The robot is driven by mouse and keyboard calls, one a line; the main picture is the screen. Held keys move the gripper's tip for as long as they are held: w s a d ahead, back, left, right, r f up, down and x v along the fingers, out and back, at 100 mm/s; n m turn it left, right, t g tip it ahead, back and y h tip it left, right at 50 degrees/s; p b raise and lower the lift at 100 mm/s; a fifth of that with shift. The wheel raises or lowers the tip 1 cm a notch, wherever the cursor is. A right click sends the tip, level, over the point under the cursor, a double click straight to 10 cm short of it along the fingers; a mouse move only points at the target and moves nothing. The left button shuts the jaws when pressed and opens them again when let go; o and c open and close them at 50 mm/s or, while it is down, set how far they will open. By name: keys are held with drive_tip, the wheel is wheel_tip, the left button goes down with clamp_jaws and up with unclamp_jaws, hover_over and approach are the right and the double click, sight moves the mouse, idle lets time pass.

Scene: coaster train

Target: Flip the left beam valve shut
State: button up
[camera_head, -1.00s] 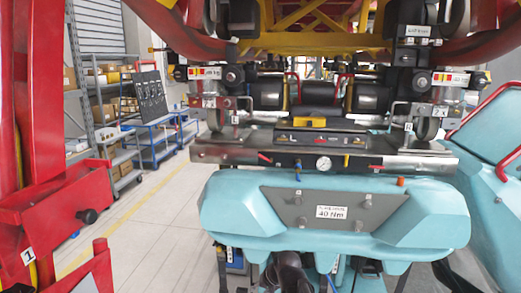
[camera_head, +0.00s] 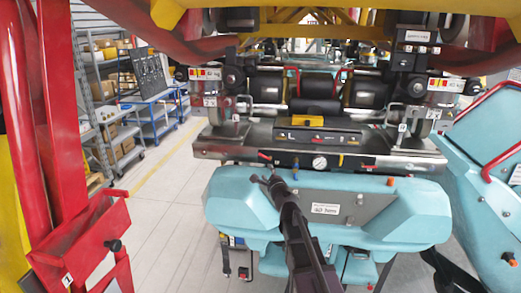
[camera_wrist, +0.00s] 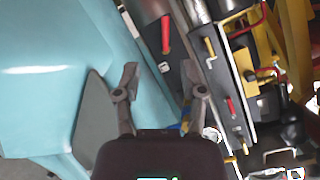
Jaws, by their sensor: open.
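The left beam valve, a small red lever (camera_head: 265,157), sits at the left of the steel beam's front face (camera_head: 225,150). In the wrist view the red lever (camera_wrist: 165,35) lies beyond the fingertips, roughly along the beam. My gripper (camera_head: 265,183) is just below the lever in the head view, in front of the teal shell.
A blue valve (camera_head: 295,171), a pressure gauge (camera_head: 319,162) and another red lever (camera_head: 370,167) sit further right on the beam. The teal shell (camera_head: 400,215) is close below. A red frame (camera_head: 70,215) stands at left, with open floor between.

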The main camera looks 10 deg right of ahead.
sight(260, 155)
drive_tip(key=shift+w+d+r+m+h, duration=0.1)
drive_tip(key=shift+d+r+m+h, duration=0.1)
drive_tip(key=shift+d+m+h, duration=0.15)
drive_tip(key=shift+w+a, duration=0.1)
drive_tip(key=shift+w, duration=0.05)
drive_tip(key=w, duration=0.4)
drive_tip(key=w+a, duration=0.1)
drive_tip(key=w, duration=0.8)
drive_tip(key=shift+w+a, duration=0.15)
drive_tip(key=shift+w, duration=0.1)
clamp_jaws()
